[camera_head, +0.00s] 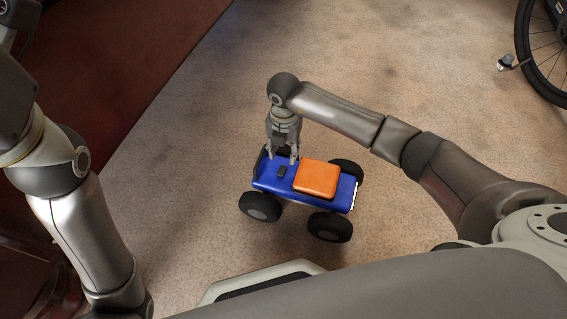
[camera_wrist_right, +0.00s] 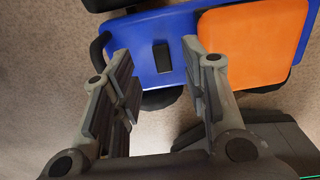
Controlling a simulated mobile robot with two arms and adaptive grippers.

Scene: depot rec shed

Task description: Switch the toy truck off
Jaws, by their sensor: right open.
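The toy truck (camera_head: 268,184) stands on the floor on its black wheels, with a blue body and an orange block (camera_head: 316,178) on top. A small dark rectangular switch (camera_head: 282,172) sits on the blue deck beside the orange block. It also shows in the right wrist view (camera_wrist_right: 161,56); I cannot tell its position. My right gripper (camera_head: 282,158) is open and empty, pointing down at the deck close to the switch. In the right wrist view its fingers (camera_wrist_right: 158,72) are apart, with the switch between and beyond them.
A bicycle wheel (camera_head: 545,55) with a pedal is at the top right. A dark red surface (camera_head: 110,60) fills the top left. The beige floor (camera_head: 400,60) around the truck is mostly clear.

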